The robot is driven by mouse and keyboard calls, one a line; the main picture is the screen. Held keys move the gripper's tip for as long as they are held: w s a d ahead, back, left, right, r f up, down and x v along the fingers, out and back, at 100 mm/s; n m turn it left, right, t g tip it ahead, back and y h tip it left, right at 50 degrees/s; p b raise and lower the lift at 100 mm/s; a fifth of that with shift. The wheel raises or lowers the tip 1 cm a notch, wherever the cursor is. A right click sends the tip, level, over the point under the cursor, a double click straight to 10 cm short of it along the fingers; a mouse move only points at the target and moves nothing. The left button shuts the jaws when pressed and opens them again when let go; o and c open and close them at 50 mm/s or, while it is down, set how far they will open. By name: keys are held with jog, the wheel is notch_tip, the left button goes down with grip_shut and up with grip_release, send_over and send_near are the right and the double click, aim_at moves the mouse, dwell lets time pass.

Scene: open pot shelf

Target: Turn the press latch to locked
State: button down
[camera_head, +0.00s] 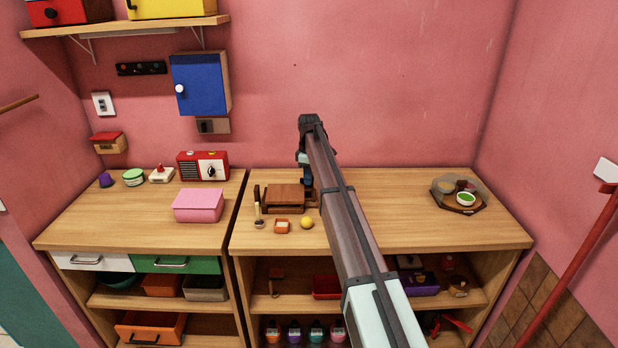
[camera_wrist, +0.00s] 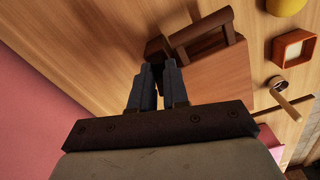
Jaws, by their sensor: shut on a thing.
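My gripper (camera_head: 307,184) points down at the press's right rear side. In the wrist view my gripper (camera_wrist: 157,72) has its fingers close together on a small dark brown piece (camera_wrist: 155,47) at the press's corner, which looks like the press latch. The fingers hide much of it, so I cannot tell its turn position.
A tray with a green bowl (camera_head: 466,199) stands at the right. The counter between is clear. A pink box (camera_head: 198,205) is on the left counter.

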jog(key=shift+n, duration=1.7)
jog(key=c, duration=1.1)
grip_release()
jog(key=shift+r, duration=0.1)
notch_tip(320, 180, up, 14)
jog(key=shift+f, duration=0.15)
jog(key=shift+a, duration=0.1)
